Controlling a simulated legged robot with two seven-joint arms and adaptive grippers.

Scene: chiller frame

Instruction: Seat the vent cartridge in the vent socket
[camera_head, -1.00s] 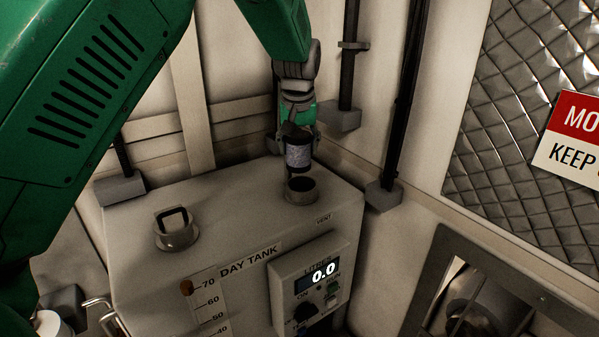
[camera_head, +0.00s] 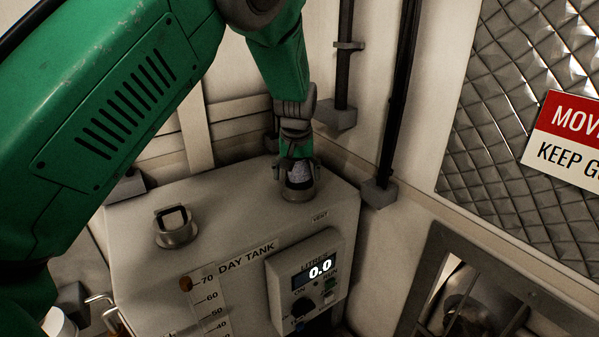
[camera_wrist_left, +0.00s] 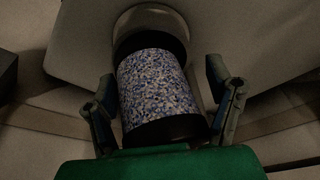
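The vent cartridge (camera_head: 299,174), a blue-and-white speckled cylinder with a black end cap (camera_wrist_left: 166,132), stands with its far end in the round vent socket (camera_head: 299,195) on top of the day tank. Dark space shows beside it inside the socket rim (camera_wrist_left: 150,17) in the left wrist view; how deep it sits is hard to tell. My left gripper (camera_head: 298,168) is around the cartridge from above, its fingers spread to either side. In the left wrist view, the fingers (camera_wrist_left: 161,82) stand apart from the cartridge, with a clearer gap on the right. My right gripper is not in view.
A metal filler neck with a square handle (camera_head: 176,228) stands on the tank top (camera_head: 235,215) at left. A control box reading 0.0 (camera_head: 308,275) is on the tank front. Dark vertical pipes (camera_head: 402,95) stand close behind and right of the socket.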

